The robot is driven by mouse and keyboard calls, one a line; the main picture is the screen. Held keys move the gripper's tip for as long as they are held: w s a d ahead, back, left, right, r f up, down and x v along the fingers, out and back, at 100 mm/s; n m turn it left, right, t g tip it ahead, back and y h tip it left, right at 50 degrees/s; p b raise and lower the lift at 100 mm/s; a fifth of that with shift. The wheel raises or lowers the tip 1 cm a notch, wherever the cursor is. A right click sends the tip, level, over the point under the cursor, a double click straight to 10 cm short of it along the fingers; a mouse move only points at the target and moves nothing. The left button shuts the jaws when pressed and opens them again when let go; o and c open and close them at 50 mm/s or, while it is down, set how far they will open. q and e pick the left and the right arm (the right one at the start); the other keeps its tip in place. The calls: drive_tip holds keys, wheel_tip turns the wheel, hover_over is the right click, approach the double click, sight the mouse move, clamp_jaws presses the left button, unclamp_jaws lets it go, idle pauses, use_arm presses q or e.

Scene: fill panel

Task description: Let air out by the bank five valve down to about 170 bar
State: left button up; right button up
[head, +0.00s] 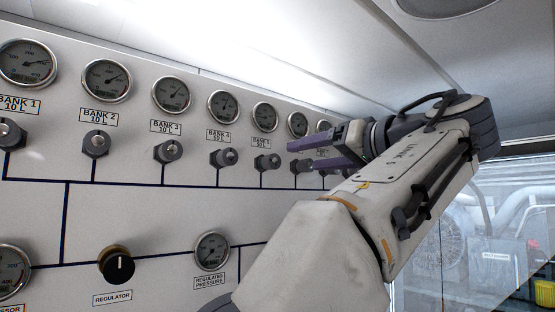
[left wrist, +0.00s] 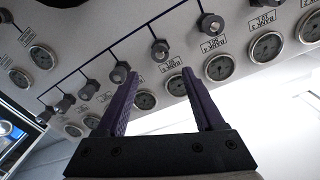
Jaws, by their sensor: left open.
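The bank five valve (head: 265,162) is a dark hex body with a grey knob, under its label (head: 264,142) and round gauge (head: 264,116). The gauge needle is too small to read. My left gripper (head: 291,156) is open and empty, its purple fingers right of that valve and pointing left in the head view. They partly cover the bank six valve (head: 301,166). In the left wrist view, my left gripper (left wrist: 161,73) has a valve (left wrist: 160,50) lying beyond and between its fingertips, seemingly bank five's; its label is hard to read. My right gripper is out of view.
Neighbouring valves, such as bank four's (head: 224,158), sit close along the same row. Below are a regulator knob (head: 117,265) and a regulated pressure gauge (head: 212,250). The white panel (head: 150,215) is otherwise flat. A low ceiling (head: 330,55) slopes above my arm.

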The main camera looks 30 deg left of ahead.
sight(275, 161)
use_arm(q)
drive_tip(key=w+a+n+p, duration=0.1)
drive_tip(key=a+n, duration=0.1)
drive_tip(key=a, duration=0.1)
drive_tip(key=w+a+n+p, duration=0.1)
drive_tip(key=a+n, duration=0.1)
drive_tip(key=a, duration=0.1)
drive_tip(key=w+a+n+p, duration=0.1)
drive_tip(key=a+p, duration=0.1)
drive_tip(key=a, duration=0.1)
drive_tip(key=shift+w+r+n, duration=0.2)
drive_tip(key=shift+r+n, duration=0.05)
drive_tip(key=shift+n, duration=0.15)
drive_tip(key=shift+w+a+f, duration=0.15)
drive_tip(key=shift+w+a, duration=0.05)
drive_tip(key=shift+a, duration=0.2)
